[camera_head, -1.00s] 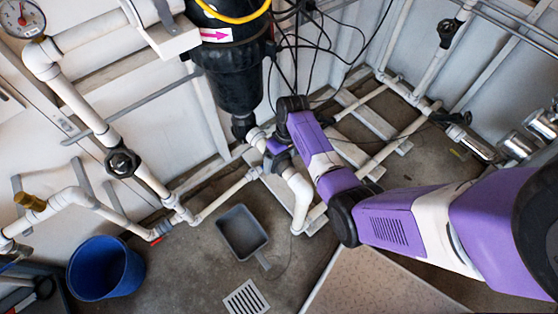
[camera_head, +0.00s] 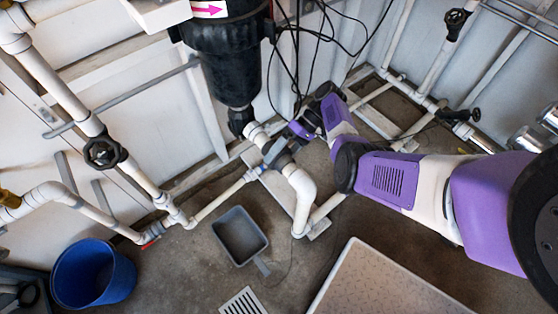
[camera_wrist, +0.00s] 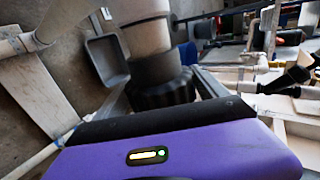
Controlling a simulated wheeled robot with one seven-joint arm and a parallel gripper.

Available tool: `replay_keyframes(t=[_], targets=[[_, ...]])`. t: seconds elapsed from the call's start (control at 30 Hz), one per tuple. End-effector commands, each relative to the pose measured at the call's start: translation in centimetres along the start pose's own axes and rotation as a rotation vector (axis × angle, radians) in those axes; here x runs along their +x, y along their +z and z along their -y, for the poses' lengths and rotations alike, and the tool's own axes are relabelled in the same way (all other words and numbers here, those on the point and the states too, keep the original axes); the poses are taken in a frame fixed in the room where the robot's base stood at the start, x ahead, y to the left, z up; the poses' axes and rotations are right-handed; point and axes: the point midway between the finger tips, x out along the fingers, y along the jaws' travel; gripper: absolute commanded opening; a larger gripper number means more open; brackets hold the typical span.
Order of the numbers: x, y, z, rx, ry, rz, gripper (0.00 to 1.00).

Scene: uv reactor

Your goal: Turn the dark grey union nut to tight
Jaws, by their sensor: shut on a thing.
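The dark grey union nut (camera_head: 279,156) sits on the white pipe fitting below the black reactor vessel (camera_head: 228,65). In the wrist view the nut (camera_wrist: 163,92) is a ribbed dark ring below a smoother dark grey collar and a thick white pipe (camera_wrist: 147,32). My gripper (camera_head: 284,150) reaches it from the upper right and is shut on it. In the wrist view my purple gripper body fills the bottom, with its black edge close to the nut.
White pipes run along the wall, with a black handwheel valve (camera_head: 104,152) at left. A grey pan (camera_head: 240,238), a blue bucket (camera_head: 92,274) and a floor drain (camera_head: 243,301) are on the floor. A pale platform (camera_head: 385,285) lies at the front. Black cables (camera_head: 310,60) hang behind the nut.

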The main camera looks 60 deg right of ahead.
Motion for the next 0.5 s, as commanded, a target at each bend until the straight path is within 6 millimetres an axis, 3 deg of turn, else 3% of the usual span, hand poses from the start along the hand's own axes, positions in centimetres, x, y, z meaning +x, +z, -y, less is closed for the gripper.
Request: replay_keyframes(t=[0.5], targets=[[0.05, 0.01, -0.01, 0.000, -0.049, 0.000, 0.42]])
